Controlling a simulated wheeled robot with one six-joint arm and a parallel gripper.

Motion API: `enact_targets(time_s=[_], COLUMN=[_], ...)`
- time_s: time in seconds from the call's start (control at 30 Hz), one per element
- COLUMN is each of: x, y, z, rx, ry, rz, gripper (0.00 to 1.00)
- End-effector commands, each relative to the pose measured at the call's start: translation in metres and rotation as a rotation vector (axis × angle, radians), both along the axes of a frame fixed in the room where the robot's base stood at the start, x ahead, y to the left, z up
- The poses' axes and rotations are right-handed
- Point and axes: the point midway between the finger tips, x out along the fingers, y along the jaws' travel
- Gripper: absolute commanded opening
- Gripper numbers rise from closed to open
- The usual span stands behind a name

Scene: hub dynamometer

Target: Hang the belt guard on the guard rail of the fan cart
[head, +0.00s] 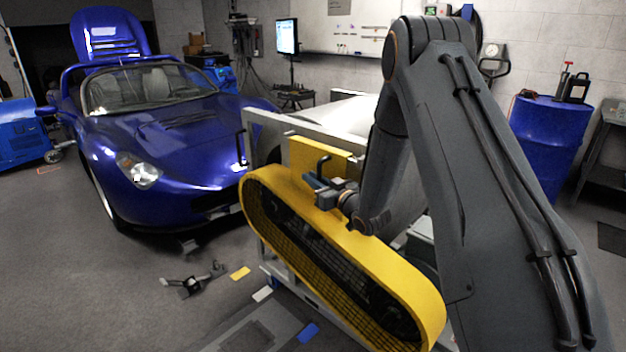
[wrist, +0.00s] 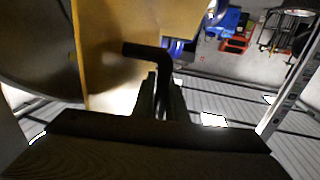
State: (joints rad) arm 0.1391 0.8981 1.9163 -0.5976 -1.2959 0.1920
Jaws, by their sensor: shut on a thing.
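The belt guard (head: 262,184) is a long yellow loop-shaped cover with dark mesh, slanting down to the right in the head view. A flat yellow plate (head: 318,153) rises behind its top edge. My gripper (head: 322,188) is shut on a black bent handle at the guard's top. The wrist view shows the handle (wrist: 146,50) between my fingers (wrist: 162,92), beside yellow sheet (wrist: 112,35). The fan cart (head: 262,128), a pale grey frame, stands right behind the guard. The guard hides most of it, and I cannot tell whether guard and rail touch.
A blue sports car (head: 175,130) stands close on the left. A blue drum (head: 550,140) stands at the back right. A dark metal stand part (head: 188,285) and small coloured floor pads (head: 240,273) lie in front of the cart. The floor at lower left is clear.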

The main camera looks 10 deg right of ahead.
Motion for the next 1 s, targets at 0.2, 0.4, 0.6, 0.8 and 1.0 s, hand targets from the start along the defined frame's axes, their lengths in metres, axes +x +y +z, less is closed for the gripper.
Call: enact_targets(time_s=[0.2, 0.4, 0.6, 0.8, 1.0], x=[0.001, 0.000, -0.004, -0.029, -0.057], y=[0.000, 0.000, -0.002, -0.015, -0.027], z=[0.002, 0.001, -0.002, -0.001, 0.000], rx=[0.000, 0.000, 0.000, 0.000, 0.000], ry=[-0.004, -0.002, 0.003, 0.002, 0.000], rz=[0.000, 0.000, -0.001, -0.003, -0.001], gripper=[0.34, 0.34, 0.34, 0.34, 0.34])
